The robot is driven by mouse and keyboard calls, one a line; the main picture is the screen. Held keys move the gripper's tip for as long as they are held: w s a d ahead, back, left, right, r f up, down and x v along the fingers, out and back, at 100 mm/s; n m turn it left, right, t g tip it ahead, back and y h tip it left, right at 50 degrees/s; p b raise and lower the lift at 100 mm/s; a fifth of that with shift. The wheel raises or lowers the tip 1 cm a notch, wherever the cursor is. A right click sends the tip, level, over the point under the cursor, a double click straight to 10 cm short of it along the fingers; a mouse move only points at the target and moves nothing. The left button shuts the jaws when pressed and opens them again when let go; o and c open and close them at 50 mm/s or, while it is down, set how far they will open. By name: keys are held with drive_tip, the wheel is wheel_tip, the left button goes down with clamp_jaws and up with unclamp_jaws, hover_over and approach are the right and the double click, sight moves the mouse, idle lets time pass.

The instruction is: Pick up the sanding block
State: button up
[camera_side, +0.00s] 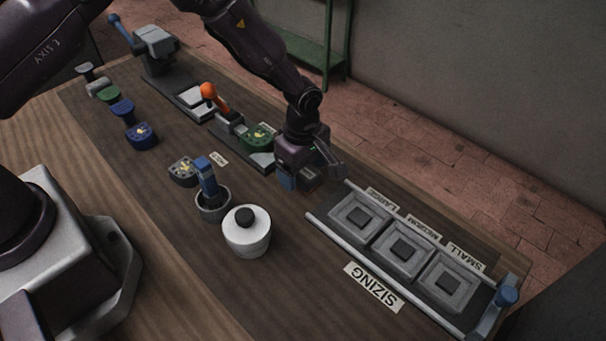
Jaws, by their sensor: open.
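My gripper (308,172) is low over the table, just left of the sizing rack, and points down. Its jaws are open. A small dark block (306,174) with a brownish top shows at the jaws and is partly hidden by them; it looks like the sanding block. A blue patch shows at the left jaw, and I cannot tell whether it belongs to the gripper. I cannot tell whether the jaws touch the block.
The sizing rack (322,222) with three square trays lies to the right. A green heel piece (257,138) sits on an orange-handled press close on the left. A white pot (247,238) and a grey cup (212,208) with a blue-handled tool stand nearer the camera.

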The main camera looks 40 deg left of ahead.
drive_tip(key=shift+f, duration=0.5)
drive_tip(key=c, duration=1)
drive_tip(key=shift+c, duration=0.2)
drive_tip(key=shift+r, duration=0.1)
wheel_tip(320, 180, up, 10)
drive_tip(key=shift+f, duration=0.1)
